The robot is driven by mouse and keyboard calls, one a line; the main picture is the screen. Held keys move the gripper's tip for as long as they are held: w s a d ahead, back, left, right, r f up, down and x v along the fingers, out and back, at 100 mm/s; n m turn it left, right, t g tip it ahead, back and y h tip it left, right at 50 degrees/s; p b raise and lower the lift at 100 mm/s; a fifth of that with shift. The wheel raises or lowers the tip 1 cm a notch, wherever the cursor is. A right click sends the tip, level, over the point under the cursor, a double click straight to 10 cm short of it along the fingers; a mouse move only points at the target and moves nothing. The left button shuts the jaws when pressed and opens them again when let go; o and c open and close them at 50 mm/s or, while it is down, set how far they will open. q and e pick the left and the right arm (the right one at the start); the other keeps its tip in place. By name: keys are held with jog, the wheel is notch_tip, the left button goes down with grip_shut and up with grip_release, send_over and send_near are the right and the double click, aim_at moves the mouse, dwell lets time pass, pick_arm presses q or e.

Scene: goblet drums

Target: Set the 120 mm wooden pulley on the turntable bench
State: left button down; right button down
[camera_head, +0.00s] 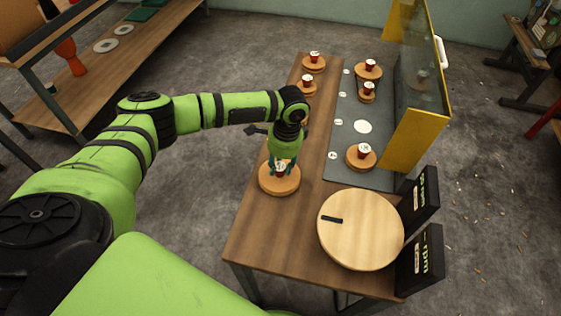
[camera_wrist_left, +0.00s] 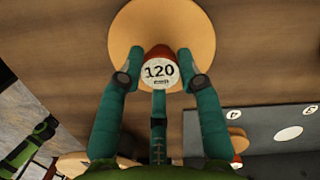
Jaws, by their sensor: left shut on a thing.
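The 120 mm wooden pulley (camera_head: 280,187) is a light wooden disc with a red knob whose white top reads "120" in the left wrist view (camera_wrist_left: 160,72). It is on or just above the left part of the bench; I cannot tell which. My left gripper (camera_head: 281,169) points down over it, its teal fingers (camera_wrist_left: 161,80) shut on the red knob. The round, pale wooden turntable (camera_head: 362,235), with a black mark near its left edge, is at the front right of the bench (camera_head: 262,235) and bare. My right gripper is not in view.
Several other red-knobbed pulleys stand farther back, one on the grey panel (camera_head: 361,155) behind the turntable. An open yellow-framed guard (camera_head: 417,138) rises at the panel's right. Two black rpm displays (camera_head: 420,262) stand right of the turntable. Bare wood lies between pulley and turntable.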

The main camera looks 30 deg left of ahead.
aim_at(285, 166)
pick_arm(q)
jog(key=c, duration=0.8)
grip_release()
jog(key=r, duration=0.4)
jog(key=r+b, duration=0.1)
jog(key=r, duration=0.3)
jog(key=d+r, duration=0.1)
jog(key=r, duration=0.3)
jog(key=shift+w+d+b, duration=0.1)
jog(key=shift+w+b, duration=0.25)
jog(key=shift+b, duration=0.05)
